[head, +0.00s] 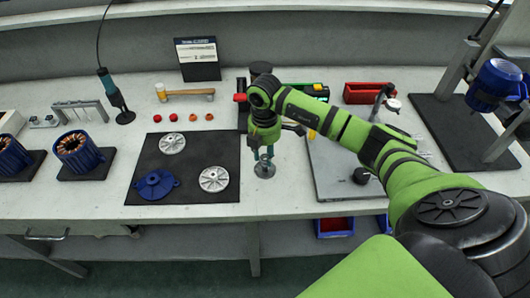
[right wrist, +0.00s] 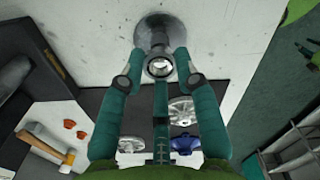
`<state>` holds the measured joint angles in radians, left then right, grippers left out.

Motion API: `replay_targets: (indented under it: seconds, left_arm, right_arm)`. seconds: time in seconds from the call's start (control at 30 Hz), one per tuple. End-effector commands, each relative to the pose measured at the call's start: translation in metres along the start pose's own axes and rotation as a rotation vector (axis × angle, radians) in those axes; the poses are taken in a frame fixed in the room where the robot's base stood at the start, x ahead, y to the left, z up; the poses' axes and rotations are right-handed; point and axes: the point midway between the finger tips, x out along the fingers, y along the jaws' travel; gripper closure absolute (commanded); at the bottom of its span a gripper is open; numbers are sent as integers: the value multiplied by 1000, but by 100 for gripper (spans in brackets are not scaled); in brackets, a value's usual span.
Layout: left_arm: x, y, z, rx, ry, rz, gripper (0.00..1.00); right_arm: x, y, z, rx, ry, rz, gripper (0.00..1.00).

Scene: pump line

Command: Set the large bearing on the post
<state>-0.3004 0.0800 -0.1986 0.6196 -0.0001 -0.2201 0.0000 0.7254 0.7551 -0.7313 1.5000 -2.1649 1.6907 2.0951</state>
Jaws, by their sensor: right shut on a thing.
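The large bearing, a small steel ring (right wrist: 160,66), is between the fingertips of my right gripper (right wrist: 159,74) in the right wrist view. My right gripper (head: 264,155) is shut on it and points down over the post in the head view. The post stands on a round grey metal base (head: 264,170), also visible in the right wrist view (right wrist: 151,28). The ring lines up with the post's top end; I cannot tell whether it is around the post or just above it. The fingers hide part of the post. My left gripper is not in view.
A black mat (head: 150,192) with silver covers (head: 214,179) and a blue cover (head: 155,185) lies to the left. A grey plate (head: 335,184) lies to the right. A hammer (head: 185,94) and a red bin (head: 369,93) are behind. The bench front near the post is clear.

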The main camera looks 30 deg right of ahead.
Motion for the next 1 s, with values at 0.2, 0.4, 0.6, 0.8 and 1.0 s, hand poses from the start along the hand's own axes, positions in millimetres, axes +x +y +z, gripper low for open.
replay_targets:
  seconds: [0.2,0.4,0.6,0.8,1.0]
  left_arm:
    - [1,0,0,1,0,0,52]
    - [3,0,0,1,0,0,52]
    - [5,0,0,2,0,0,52]
    - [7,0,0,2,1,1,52]
    - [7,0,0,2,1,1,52]
  right_arm:
    - [1,0,0,0,0,0,90]
    - [4,0,0,0,0,0,90]
    - [8,0,0,0,0,-1,90]
    - [12,0,0,0,0,-1,90]
    - [12,0,0,0,0,0,90]
